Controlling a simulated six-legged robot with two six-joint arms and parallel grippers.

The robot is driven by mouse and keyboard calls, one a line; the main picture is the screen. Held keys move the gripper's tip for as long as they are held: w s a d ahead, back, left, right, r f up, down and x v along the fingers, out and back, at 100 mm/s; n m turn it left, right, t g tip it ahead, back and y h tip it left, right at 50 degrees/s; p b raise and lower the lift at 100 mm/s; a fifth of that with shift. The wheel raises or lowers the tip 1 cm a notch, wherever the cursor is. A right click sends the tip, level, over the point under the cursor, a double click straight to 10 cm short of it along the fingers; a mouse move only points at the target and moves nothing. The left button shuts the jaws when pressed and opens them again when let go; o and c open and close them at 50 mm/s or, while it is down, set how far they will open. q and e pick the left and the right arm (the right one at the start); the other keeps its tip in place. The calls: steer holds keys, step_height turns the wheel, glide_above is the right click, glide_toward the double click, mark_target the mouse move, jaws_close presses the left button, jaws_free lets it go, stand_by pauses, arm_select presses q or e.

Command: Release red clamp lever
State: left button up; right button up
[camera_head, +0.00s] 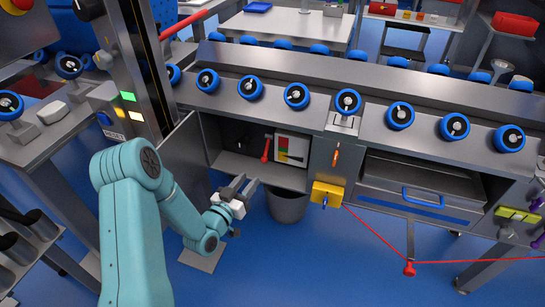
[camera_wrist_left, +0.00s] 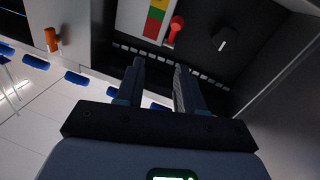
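A red lever (camera_head: 266,149) with a rounded end stands inside an open cabinet bay, beside a panel with coloured blocks. I take it to be the clamp lever. In the left wrist view the red lever (camera_wrist_left: 175,28) is beyond the fingertips, clear of them. My left gripper (camera_head: 244,185) is in front of the bay, lower and to the left of the lever. In the left wrist view the left gripper (camera_wrist_left: 160,65) has its two fingers apart with nothing between them. My right gripper is in neither view.
The cabinet door (camera_head: 183,153) stands open left of the bay. A grey bin (camera_head: 288,207) sits on the floor below. An orange handle (camera_head: 335,157) and a yellow block (camera_head: 327,194) are right of the bay. A red cord (camera_head: 372,230) runs to a red tag (camera_head: 409,269).

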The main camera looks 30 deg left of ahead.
mark_target(265, 153)
arm_select(q)
steer(key=shift+y, duration=0.3)
steer(key=w+a+b, duration=0.1)
steer(key=w, duration=0.4)
steer(key=w+a+b, duration=0.1)
steer(key=w, duration=0.4)
steer(key=w+a+f+b, duration=0.1)
steer(key=w, duration=0.4)
steer(key=shift+w+a+f, duration=0.1)
steer(key=shift+w, duration=0.15)
